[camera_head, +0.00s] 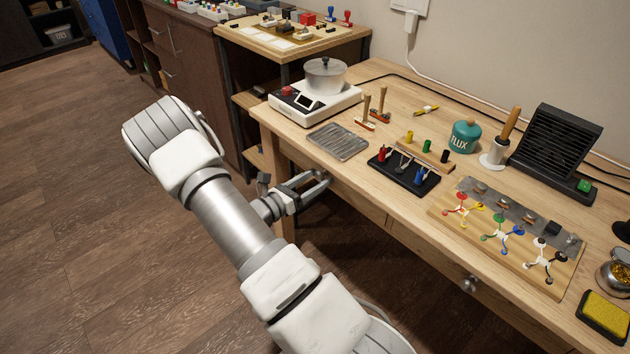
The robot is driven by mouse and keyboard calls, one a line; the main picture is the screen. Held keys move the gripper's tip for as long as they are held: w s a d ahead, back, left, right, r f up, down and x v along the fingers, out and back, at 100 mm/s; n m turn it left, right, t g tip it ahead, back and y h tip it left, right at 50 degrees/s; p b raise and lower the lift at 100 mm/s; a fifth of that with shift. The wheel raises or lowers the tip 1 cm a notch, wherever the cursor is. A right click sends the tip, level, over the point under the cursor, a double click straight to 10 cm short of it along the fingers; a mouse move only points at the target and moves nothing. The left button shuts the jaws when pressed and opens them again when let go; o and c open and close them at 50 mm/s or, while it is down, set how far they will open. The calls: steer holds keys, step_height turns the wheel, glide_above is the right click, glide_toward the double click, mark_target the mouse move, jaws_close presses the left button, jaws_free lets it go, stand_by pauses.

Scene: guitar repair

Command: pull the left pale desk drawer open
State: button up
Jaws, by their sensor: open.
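The pale wooden desk (395,98) runs along the wall at the right. The left pale drawer front (360,202) is set under the desk's front edge and looks closed, flush with the apron. Its knob is not visible; my gripper and arm cover part of that area. My gripper (295,181) is open and empty in front of the drawer's left part, with one finger close to the desk front. I cannot tell whether it touches. A second drawer to the right has a round metal knob (468,284).
On the desk top stand a hot plate with a pot (324,78), a metal tray (338,141), a black stand (404,172) and a parts board (510,235). Brown cabinets (185,65) stand at the back left. The wooden floor (75,200) at left is clear.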

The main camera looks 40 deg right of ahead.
steer(key=shift+c, duration=0.2)
jaws_close()
steer(key=shift+a, duration=0.1)
stand_by(1.1)
